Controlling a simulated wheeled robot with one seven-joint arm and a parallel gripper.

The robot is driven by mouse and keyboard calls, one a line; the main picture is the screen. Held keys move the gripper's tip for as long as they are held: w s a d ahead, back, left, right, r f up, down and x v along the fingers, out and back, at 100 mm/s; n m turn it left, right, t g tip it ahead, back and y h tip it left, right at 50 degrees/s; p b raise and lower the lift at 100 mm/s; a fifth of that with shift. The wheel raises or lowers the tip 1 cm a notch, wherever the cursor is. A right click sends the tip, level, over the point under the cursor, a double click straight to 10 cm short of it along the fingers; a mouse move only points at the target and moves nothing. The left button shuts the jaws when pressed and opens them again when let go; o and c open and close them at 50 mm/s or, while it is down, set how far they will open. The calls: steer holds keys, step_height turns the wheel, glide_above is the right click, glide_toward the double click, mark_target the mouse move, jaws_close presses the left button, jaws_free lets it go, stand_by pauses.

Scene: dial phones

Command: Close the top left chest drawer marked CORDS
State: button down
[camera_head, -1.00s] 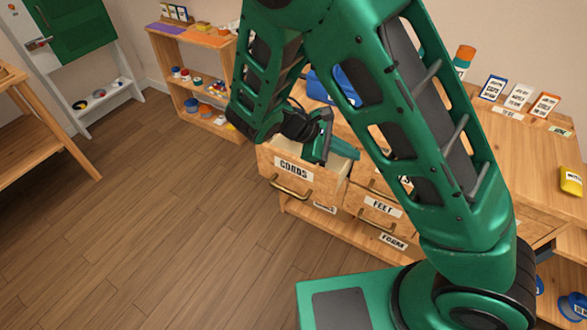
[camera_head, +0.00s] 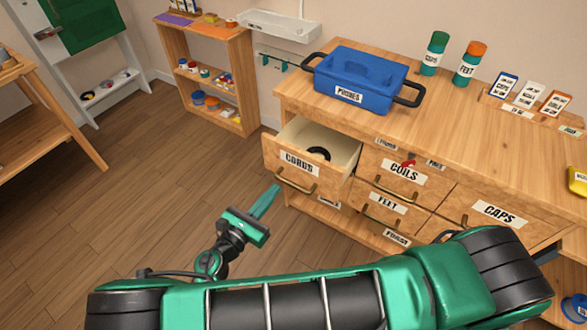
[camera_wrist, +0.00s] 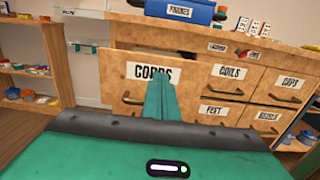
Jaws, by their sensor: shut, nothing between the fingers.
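The CORDS drawer (camera_head: 291,179) is the top left drawer of the wooden chest (camera_head: 457,124). It stands pulled out, and a dark coil (camera_head: 318,153) lies inside. Its brass handle (camera_head: 294,184) is on the front. My gripper (camera_head: 270,197) is shut and empty, in front of the drawer and low to its left, apart from it in the head view. In the wrist view the shut fingers (camera_wrist: 160,100) point at the drawer front (camera_wrist: 122,84) and cover part of the CORDS label.
A blue PHONES box (camera_head: 362,79) and two green bottles, one with an orange cap (camera_head: 470,63), stand on the chest top. COILS (camera_head: 403,172), FEET and CAPS drawers are shut. A low shelf (camera_head: 208,75) stands behind. Floor left of the chest is clear.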

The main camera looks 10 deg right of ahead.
mark_target(302, 156)
steer(key=x, duration=1.3)
steer(key=shift+w+d, duration=0.25)
steer(key=shift+w, duration=0.05)
